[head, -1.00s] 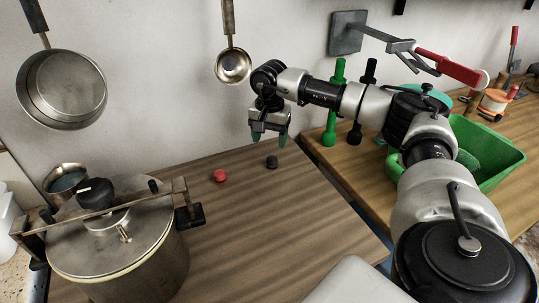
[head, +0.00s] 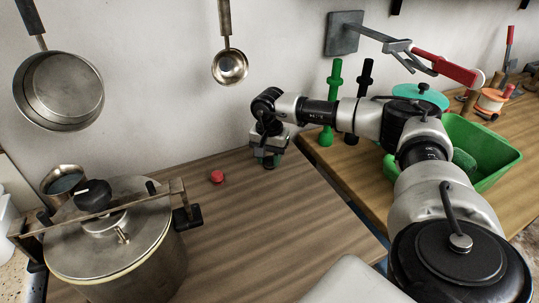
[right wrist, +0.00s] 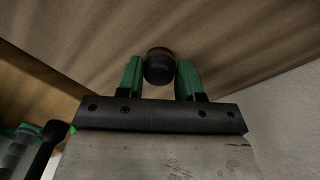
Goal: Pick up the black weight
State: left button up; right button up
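The black weight (right wrist: 159,66) sits on the wooden counter and shows in the right wrist view between the two green fingertips. My right gripper (right wrist: 160,75) is open around it, one finger on each side, with little or no gap. In the head view, my right gripper (head: 269,161) points down at the counter, and its fingers mostly hide the weight. My left gripper is not in view.
A red weight (head: 217,176) lies to the left of the gripper. A large metal pot (head: 115,245) stands at the front left. A green bin (head: 490,180) and green and black posts are to the right. Pans hang on the wall behind.

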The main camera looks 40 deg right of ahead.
jog(key=shift+c, duration=1.4)
jog(key=shift+r, duration=0.15)
